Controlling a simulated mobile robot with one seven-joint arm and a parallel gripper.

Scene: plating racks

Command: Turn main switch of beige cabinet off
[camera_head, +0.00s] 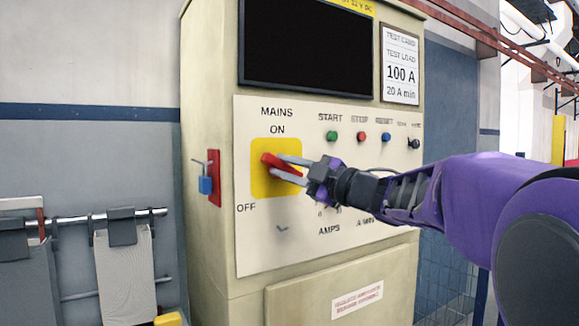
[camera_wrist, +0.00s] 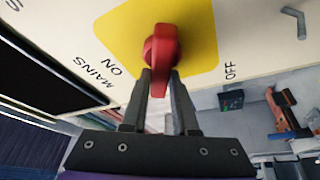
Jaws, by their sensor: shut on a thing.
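The beige cabinet (camera_head: 208,250) stands in the middle of the head view. Its main switch is a red handle (camera_head: 268,160) on a yellow plate (camera_head: 262,183), with MAINS and ON printed above and OFF at the lower left. My gripper (camera_head: 276,164) comes in from the right, its two fingers on either side of the handle. In the wrist view, my gripper (camera_wrist: 162,78) is shut on the red handle (camera_wrist: 165,50), with ON to the left and OFF to the right. The handle sits tilted in the head view; the fingers partly hide it, so its exact setting is unclear.
A dark screen (camera_head: 305,45) is above the switch. Green, red and blue buttons (camera_head: 361,136) sit to its right. A blue padlock (camera_head: 205,185) hangs on a red plate at the cabinet's left side. A rail with grey hangings (camera_head: 125,265) stands at the left.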

